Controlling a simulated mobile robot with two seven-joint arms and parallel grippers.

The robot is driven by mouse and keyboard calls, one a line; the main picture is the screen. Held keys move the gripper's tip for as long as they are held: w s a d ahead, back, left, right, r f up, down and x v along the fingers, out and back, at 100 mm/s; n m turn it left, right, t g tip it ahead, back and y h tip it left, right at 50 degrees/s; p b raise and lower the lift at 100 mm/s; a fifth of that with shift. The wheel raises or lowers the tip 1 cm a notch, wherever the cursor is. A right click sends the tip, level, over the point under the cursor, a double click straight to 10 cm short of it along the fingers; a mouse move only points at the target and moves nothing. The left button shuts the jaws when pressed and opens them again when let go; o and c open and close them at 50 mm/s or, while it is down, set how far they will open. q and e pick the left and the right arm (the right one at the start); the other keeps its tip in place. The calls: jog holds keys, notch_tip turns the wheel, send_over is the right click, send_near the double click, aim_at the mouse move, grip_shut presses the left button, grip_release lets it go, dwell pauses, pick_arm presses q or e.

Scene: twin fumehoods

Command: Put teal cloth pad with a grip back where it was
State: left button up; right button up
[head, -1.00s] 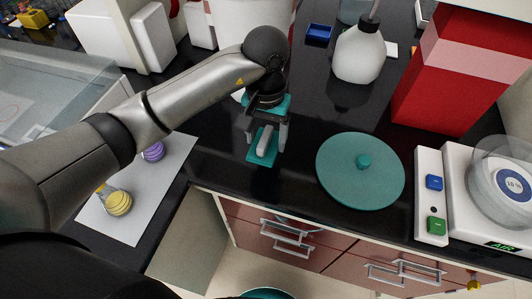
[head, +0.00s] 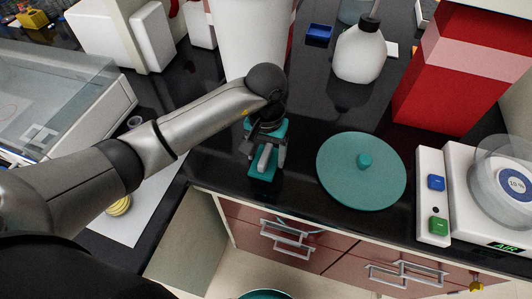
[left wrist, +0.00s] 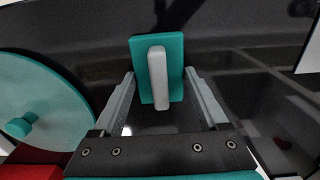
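The teal cloth pad (head: 256,173) is a flat teal slab with a pale grey bar grip on it. It is above or on the dark counter near the front edge, left of the round teal lid; I cannot tell if it touches the counter. My left gripper (head: 266,157) has its fingers wide apart, one at each side of the pad. My right gripper is out of view.
The round teal lid (head: 345,185) with a knob lies right of the pad. A balance (head: 460,205), a red box (head: 445,80) and a white bottle (head: 358,55) stand farther right and back. A white sheet (head: 130,228) lies at left. Drawers (head: 290,232) are below the counter edge.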

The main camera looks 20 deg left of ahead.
aim_at(266, 153)
pick_arm(q)
jog(key=o, duration=0.3)
jog(key=shift+o, duration=0.2)
jog(key=shift+r, duration=0.1)
notch_tip(266, 153, up, 12)
dwell(0.4)
jog(key=shift+p, duration=0.3)
